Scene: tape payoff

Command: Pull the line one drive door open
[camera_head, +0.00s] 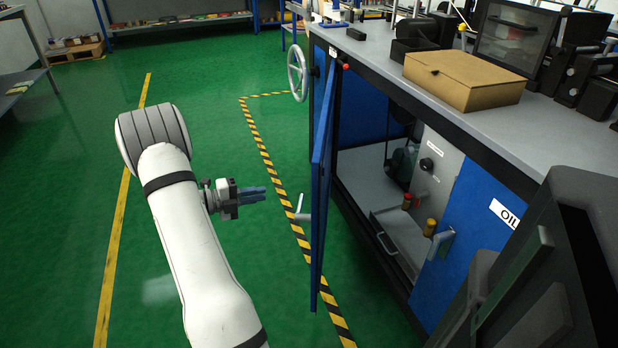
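A blue cabinet door (322,180) stands swung open from the machine bench and shows nearly edge-on. Its light grey handle (301,212) sticks out on the left face. The cabinet behind it is open to view. My gripper (266,193) is left of the door, its dark blue-grey fingers pointing right towards the door's handle side. A gap of green floor shows between fingertips and door, and the gripper appears apart from the handle. Whether the fingers are parted is too small to tell. Any label on the door is not visible.
Inside the cabinet are a drawer tray (400,235) and red and yellow knobbed fittings. A closed blue door marked OIL (470,230) is to the right. A handwheel (297,73) juts out behind the open door. A cardboard box (464,80) sits on the bench. Green floor left is clear.

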